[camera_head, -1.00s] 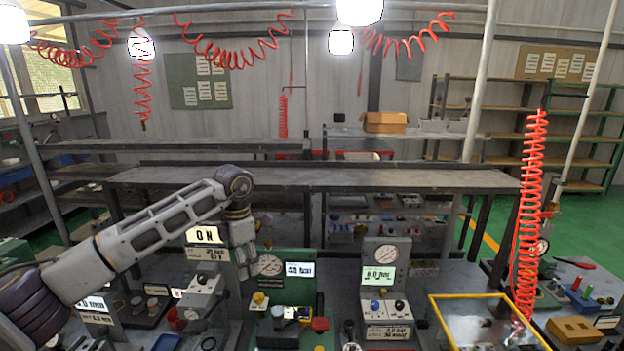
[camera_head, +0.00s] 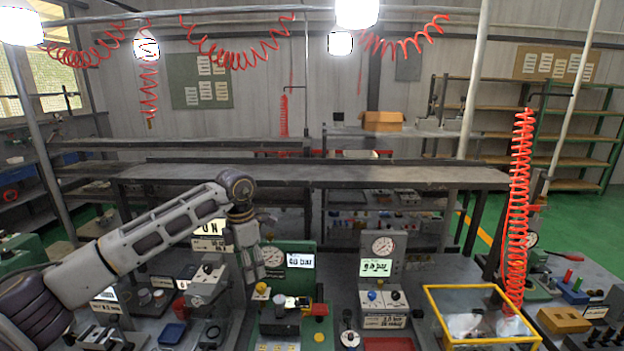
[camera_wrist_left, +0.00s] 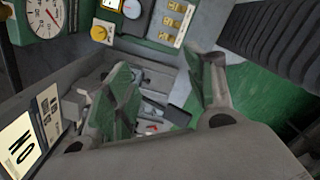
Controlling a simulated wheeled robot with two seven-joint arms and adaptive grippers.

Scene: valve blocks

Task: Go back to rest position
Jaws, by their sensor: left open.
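My left arm comes in from the left in the head view, bent at the elbow. The left gripper (camera_head: 252,266) hangs down at its end, beside the green valve block (camera_head: 282,253) with a round gauge and a lit display. In the left wrist view, the two green-padded fingers (camera_wrist_left: 167,82) stand apart with nothing gripped between them. Bench parts show below the gap, blurred. The right gripper is not in view.
A grey valve block (camera_head: 383,250) with a lit display stands right of the green one. A yellow-rimmed clear bin (camera_head: 480,288) is at the right. A lit sign panel (camera_head: 208,228) is close to my left forearm. Red coiled hoses (camera_head: 522,200) hang overhead and at the right.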

